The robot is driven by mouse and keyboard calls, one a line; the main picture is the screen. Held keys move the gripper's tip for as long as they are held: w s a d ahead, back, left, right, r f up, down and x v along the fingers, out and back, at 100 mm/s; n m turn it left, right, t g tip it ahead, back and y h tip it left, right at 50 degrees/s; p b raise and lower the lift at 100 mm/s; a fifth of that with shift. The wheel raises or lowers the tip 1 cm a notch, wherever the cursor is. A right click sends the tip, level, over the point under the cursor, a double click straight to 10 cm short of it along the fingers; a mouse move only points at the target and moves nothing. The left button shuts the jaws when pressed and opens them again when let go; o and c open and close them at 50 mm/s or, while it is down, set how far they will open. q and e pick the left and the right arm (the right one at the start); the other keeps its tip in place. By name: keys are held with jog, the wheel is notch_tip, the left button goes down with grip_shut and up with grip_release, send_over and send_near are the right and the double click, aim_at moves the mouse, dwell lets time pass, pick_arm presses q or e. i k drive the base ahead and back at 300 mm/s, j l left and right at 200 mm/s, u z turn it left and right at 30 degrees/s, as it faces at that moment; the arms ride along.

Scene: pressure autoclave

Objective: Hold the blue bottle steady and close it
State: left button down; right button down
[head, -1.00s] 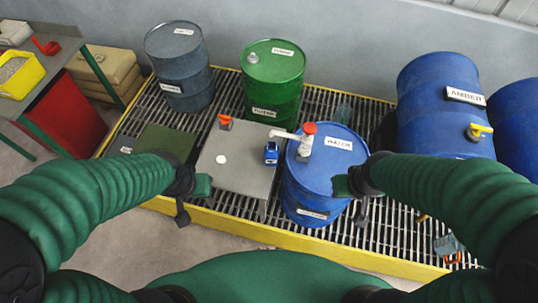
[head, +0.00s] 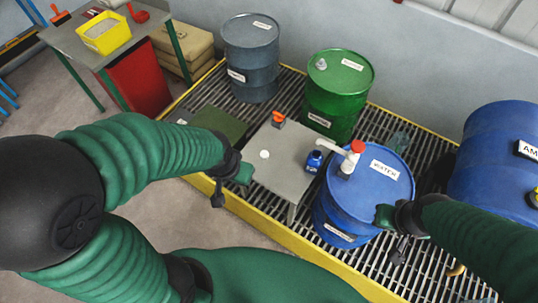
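The small blue bottle (head: 313,162) stands upright on the grey table (head: 283,176), near its right edge and just under the spout of the white pump. It looks open, but its mouth is too small to be sure. A round white cap (head: 264,154) lies on the table to the left of the bottle. My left gripper (head: 245,173) is at the table's left front edge, apart from the cap and bottle. My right gripper (head: 383,216) is at the right front side of the blue water drum, apart from the bottle. The fingers of both are too unclear to tell open from shut.
The blue water drum (head: 383,192) with the white pump (head: 332,150) stands right beside the table. An orange-red item (head: 278,118) is at the table's back. Green (head: 350,82) and grey (head: 250,60) drums stand behind. A yellow-edged grating (head: 232,207) lies below.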

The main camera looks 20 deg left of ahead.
aim_at(315, 159)
jog(key=j+z, duration=0.2)
jog(key=z, duration=0.25)
jog(key=j+z, duration=0.25)
jog(key=z, duration=0.2)
jog(key=j+z, duration=0.2)
jog(key=z, duration=0.25)
jog(key=k+j+z, duration=0.15)
jog(key=z, duration=0.3)
jog(key=k+j+z, duration=0.2)
jog(key=k+j, duration=0.25)
jog(key=j, duration=0.2)
jog(key=k+j+z, duration=0.15)
jog(key=k+j, duration=0.3)
jog(key=j, duration=0.15)
